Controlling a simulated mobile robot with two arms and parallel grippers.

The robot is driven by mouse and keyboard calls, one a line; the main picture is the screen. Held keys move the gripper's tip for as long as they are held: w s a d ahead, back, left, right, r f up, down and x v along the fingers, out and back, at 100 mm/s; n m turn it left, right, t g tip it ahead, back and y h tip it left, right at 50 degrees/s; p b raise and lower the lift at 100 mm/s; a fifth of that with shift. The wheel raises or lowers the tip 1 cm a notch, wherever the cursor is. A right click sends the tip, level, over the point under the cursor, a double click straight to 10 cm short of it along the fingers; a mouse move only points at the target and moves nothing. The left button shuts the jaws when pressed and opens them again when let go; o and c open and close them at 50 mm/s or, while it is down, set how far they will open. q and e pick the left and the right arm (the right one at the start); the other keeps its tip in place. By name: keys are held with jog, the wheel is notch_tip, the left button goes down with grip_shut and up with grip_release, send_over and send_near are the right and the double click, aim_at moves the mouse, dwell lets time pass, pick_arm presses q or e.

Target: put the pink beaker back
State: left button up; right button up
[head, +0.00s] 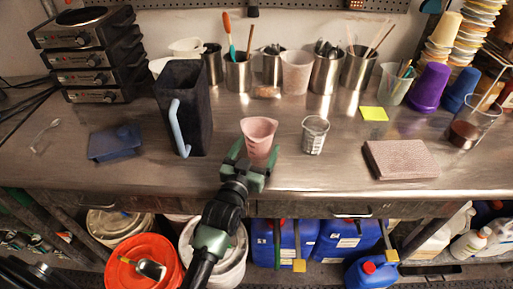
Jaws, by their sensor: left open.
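The pink beaker (259,132) stands upright on the metal bench near its front middle. My left gripper (255,154) is open at the beaker, with one finger on each side of its lower part. I cannot tell whether the fingers touch it. The beaker's base is partly hidden by the gripper. My right gripper is not in view.
A clear measuring beaker (315,135) stands close to the right. A dark pitcher with a blue handle (185,105) stands to the left. Metal cups with tools and a pale pink beaker (296,73) line the back. A pinkish block (400,159) lies right.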

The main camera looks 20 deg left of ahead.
pick_arm(q)
jog(key=shift+r, duration=0.1)
jog(key=s+b, duration=0.1)
jog(key=s, duration=1.1)
jog(key=shift+a, duration=0.2)
